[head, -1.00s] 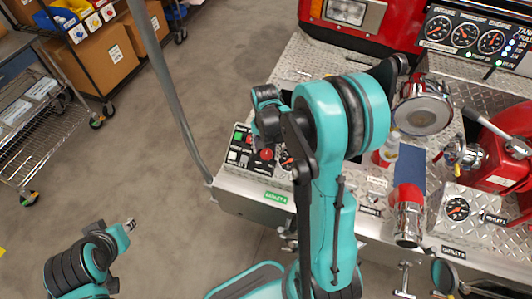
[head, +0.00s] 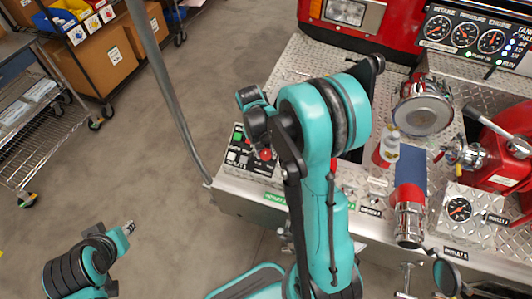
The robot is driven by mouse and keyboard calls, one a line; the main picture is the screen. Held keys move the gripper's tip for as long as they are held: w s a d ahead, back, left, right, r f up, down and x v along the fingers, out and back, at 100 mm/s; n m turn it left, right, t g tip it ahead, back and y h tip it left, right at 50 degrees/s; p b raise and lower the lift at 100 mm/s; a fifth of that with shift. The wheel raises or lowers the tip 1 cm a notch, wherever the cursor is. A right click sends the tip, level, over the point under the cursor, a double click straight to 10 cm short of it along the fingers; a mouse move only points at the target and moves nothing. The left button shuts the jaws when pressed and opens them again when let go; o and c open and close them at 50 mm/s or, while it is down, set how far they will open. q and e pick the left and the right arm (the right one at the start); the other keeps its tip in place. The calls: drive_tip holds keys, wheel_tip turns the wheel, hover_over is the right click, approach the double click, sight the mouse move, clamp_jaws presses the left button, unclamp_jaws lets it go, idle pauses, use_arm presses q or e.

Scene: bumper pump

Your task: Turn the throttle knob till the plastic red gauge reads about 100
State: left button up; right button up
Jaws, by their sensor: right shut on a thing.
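My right gripper (head: 257,124) is over the sloped control panel (head: 238,160) in the head view. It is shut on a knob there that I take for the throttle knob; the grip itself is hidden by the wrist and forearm. A red button (head: 265,155) shows beside the gripper. A round gauge (head: 458,209) sits on a plated block at the right, and a row of gauges (head: 464,33) stands at the top right. I cannot tell which is the plastic red gauge, and the needles are too small to read. My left gripper (head: 130,227) hangs at the lower left, away from the panel.
A grey pole (head: 165,80) rises left of the panel. A capped outlet (head: 422,108), a red-and-chrome fitting (head: 409,215) and a bottle (head: 388,148) stand right of my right arm. A wire cart (head: 45,140) is at the left. The floor between is clear.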

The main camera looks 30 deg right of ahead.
drive_tip(key=shift+n, duration=0.4)
drive_tip(key=o, duration=1.2)
drive_tip(key=shift+c, duration=0.2)
wheel_tip(320, 180, up, 12)
drive_tip(key=w+a, duration=0.1)
drive_tip(key=a, duration=0.1)
drive_tip(key=shift+w+f, duration=0.15)
drive_tip(key=shift+w, duration=0.15)
